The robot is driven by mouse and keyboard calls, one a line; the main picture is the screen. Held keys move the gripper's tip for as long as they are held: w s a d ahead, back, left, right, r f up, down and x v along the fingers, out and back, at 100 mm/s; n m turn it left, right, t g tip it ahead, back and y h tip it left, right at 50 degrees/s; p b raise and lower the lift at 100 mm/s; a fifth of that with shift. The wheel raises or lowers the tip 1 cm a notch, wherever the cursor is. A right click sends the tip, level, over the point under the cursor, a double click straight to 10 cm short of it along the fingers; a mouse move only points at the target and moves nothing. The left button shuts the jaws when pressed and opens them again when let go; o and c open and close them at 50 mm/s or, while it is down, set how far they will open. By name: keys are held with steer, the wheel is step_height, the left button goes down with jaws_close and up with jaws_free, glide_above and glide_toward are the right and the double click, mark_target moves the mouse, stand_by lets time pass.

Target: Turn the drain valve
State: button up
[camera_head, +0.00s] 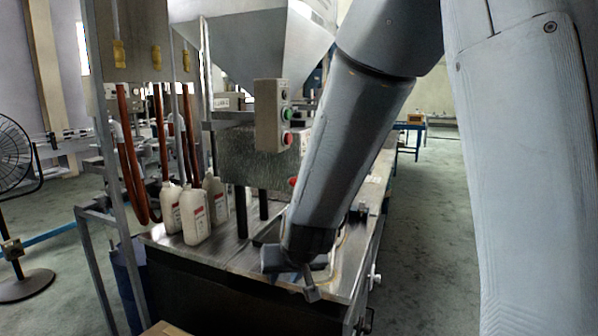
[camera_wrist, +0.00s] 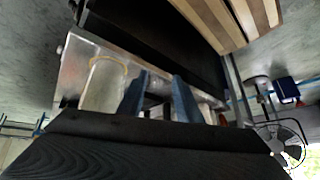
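My gripper (camera_head: 292,282) hangs over the near right end of the machine's metal table (camera_head: 225,250). In the wrist view its two blue-grey fingers (camera_wrist: 160,84) stand apart, with nothing clearly held between them. I cannot identify the drain valve for certain. Small pale knob-like fittings (camera_head: 374,281) stick out from the right side of the table, right of my gripper and apart from it. A similar one (camera_wrist: 61,50) shows at the left in the wrist view. A small red part (camera_head: 292,181) shows beside my arm, which hides part of the machine behind it.
White bottles (camera_head: 194,215) stand on the table, left of my gripper. A control box (camera_head: 272,115) with buttons and a metal hopper (camera_head: 250,45) are above. Red-brown hoses (camera_head: 128,170) hang at the left. A fan (camera_head: 14,160) stands far left. The floor right of the table is clear.

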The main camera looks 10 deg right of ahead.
mark_target(293, 183)
steer(key=w+r+m+t+h+p, duration=0.25)
steer(key=w+r+t, duration=0.25)
steer(key=w+r, duration=0.4)
steer(key=r+h+p, duration=0.1)
steer(key=r+h, duration=0.2)
steer(key=d+r+m+t+h+p, duration=0.1)
steer(key=r+h, duration=0.1)
steer(key=r, duration=0.1)
steer(key=r+m+t+h+p, duration=0.1)
steer(key=r+h, duration=0.2)
steer(key=shift+s+d+r+h+p, duration=0.25)
steer(key=shift+s+d+h+p, duration=0.1)
steer(key=shift+s+d, duration=0.05)
steer(key=shift+d, duration=0.15)
steer(key=p+x, duration=0.2)
steer(key=x, duration=0.5)
steer(key=shift+w+d+r, duration=0.1)
steer(key=shift+w+d, duration=0.05)
steer(key=shift+w, duration=0.15)
jaws_close()
